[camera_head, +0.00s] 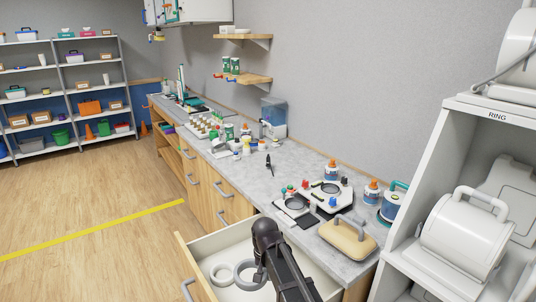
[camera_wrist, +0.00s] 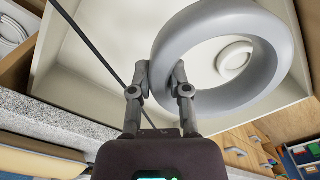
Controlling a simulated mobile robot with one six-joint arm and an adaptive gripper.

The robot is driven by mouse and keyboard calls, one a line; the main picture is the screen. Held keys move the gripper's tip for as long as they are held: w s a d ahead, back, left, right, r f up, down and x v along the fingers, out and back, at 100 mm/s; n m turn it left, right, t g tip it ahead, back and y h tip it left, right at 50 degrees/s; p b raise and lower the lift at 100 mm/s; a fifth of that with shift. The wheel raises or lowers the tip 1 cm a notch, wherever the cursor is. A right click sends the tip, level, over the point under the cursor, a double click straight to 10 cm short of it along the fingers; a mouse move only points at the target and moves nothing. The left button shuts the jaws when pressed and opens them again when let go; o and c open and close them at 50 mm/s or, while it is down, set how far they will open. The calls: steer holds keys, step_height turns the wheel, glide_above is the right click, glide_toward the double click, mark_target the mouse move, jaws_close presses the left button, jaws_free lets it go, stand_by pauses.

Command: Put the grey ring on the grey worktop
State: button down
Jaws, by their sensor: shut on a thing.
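The grey ring (camera_wrist: 273,24) is held on its near-left rim by my gripper (camera_wrist: 161,75), whose two fingers are shut on it. The ring is above the open white drawer (camera_wrist: 90,75). In the head view the ring (camera_head: 239,273) shows beside my dark arm, which hides the fingertips. The grey worktop (camera_head: 238,182) runs along the wall beyond the drawer, and its speckled edge (camera_wrist: 50,112) shows at the left of the wrist view.
A smaller white ring (camera_head: 220,272) lies in the drawer. The near worktop carries a beige case (camera_head: 346,240), a pale tray with a round opening (camera_head: 325,196) and several bottles. A clear patch lies around a small dark tool (camera_head: 268,165). A white shelf unit (camera_head: 412,185) stands right.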

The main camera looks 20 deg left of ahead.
step_height(320, 180, up, 18)
steer(key=p, duration=1.6)
steer(key=shift+f, duration=0.2)
steer(key=shift+s, duration=0.15)
